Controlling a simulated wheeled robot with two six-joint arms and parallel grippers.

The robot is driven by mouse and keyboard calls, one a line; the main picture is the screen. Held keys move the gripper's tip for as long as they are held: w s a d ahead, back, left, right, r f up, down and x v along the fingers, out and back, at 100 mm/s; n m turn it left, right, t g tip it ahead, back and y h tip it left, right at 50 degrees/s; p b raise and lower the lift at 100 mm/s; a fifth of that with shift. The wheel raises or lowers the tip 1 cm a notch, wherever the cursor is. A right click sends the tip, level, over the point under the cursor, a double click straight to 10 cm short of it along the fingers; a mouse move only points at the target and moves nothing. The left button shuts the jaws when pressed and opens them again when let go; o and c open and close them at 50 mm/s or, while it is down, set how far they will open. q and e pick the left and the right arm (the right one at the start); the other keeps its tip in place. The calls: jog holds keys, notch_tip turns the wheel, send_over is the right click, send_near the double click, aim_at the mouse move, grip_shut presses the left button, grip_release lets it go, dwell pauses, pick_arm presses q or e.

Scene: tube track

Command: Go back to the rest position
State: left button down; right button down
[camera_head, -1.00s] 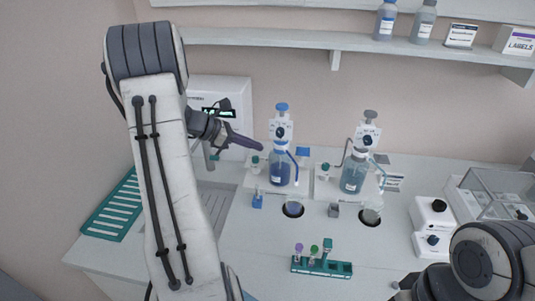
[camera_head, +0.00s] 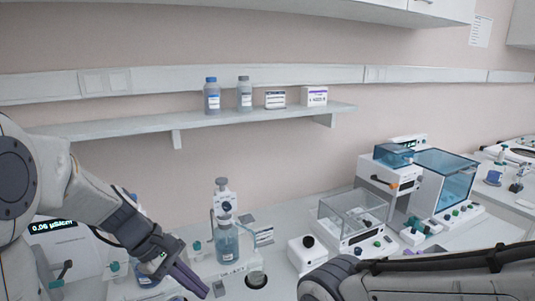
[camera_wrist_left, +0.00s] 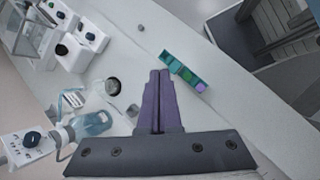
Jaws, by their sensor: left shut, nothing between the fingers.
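My left gripper (camera_head: 190,280) comes in from the left in the head view, with its purple fingers shut and empty. In the left wrist view my left gripper (camera_wrist_left: 158,75) has its two fingers together, above the white bench. A blue dispenser bottle (camera_head: 228,246) stands just right of the gripper in the head view, and it also shows at the left of the wrist view (camera_wrist_left: 92,123). A teal tube rack (camera_wrist_left: 185,72) lies beyond the fingertips in the wrist view. My right arm crosses the lower right of the head view, its gripper out of sight.
A wall shelf (camera_head: 150,124) holds two bottles and two boxes. A clear-covered balance (camera_head: 352,218) and a white device with a blue chamber (camera_head: 445,178) stand to the right. A display unit (camera_head: 62,232) is at the left, partly behind my left arm.

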pick_arm(q)
jog(key=s+d+f+m+y, duration=0.1)
jog(key=s+d+m+y, duration=0.1)
jog(key=s+m, duration=0.4)
jog(key=s+d+f+m+y+b, duration=0.1)
jog(key=s+d+m, duration=0.3)
jog(key=s+m, duration=0.2)
jog(key=s+d+f+m+y, duration=0.1)
jog(key=s+d+m+y, duration=0.1)
jog(key=s+d+m, duration=0.2)
jog(key=s+m, duration=0.2)
jog(key=m, duration=0.2)
jog(key=shift+s+f+y+b, duration=0.15)
jog(key=shift+f+y+b, duration=0.15)
jog(key=shift+f+b, duration=0.05)
